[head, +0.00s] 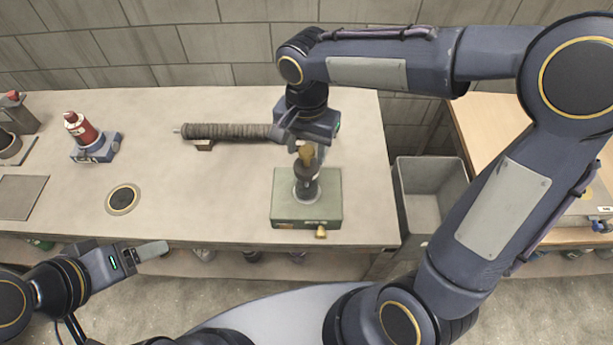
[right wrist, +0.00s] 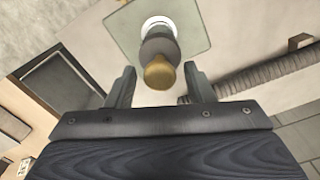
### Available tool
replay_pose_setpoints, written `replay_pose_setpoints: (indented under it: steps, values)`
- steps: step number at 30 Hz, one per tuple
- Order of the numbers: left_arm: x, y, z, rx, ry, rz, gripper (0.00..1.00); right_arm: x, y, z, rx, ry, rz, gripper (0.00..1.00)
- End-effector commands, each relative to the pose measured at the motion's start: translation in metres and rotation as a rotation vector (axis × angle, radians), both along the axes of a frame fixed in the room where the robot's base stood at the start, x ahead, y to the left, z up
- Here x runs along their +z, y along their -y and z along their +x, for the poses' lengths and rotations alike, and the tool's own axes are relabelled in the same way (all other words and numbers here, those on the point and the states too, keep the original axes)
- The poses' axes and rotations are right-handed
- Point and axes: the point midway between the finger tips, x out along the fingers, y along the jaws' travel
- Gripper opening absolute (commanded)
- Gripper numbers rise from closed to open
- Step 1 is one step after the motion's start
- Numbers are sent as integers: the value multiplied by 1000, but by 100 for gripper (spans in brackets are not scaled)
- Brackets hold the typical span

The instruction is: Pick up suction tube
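A dark grey ribbed tube (head: 228,131) lies level across a small block on the table, with a thin metal tip at its left end. It also shows at the right of the right wrist view (right wrist: 262,76). My right gripper (head: 295,145) hangs at the tube's right end, above a green box. In the right wrist view its two fingers (right wrist: 160,85) are spread, with nothing gripped. A tan-topped dark post (right wrist: 159,70) on the green box shows between the fingertips. My left gripper (head: 150,250) is low at the table's front edge, away from the tube; its finger gap is hidden.
The green box (head: 290,215) stands near the table's right front. A red-and-white device (head: 82,133) on a blue base stands at left, near a round dark disc (head: 123,199). A grey bin (head: 425,205) stands right of the table. The table's middle front is clear.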

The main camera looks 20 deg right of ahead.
Motion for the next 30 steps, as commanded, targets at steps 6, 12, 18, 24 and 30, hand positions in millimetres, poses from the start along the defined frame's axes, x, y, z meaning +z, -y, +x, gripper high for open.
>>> replay_pose_setpoints:
  steps: [6,12,18,24,30]
  values:
    - [0,0,0,0,0,0,71,0,0,0,0,0,0,19]
    - [0,0,0,0,0,0,71,0,0,0,0,0,0,0]
    - [0,0,0,0,0,0,71,1,0,0,0,1,1,0]
    - [0,0,0,0,0,0,71,7,0,1,-1,2,1,0]
    - [0,0,0,0,0,0,71,32,0,1,-1,6,1,0]
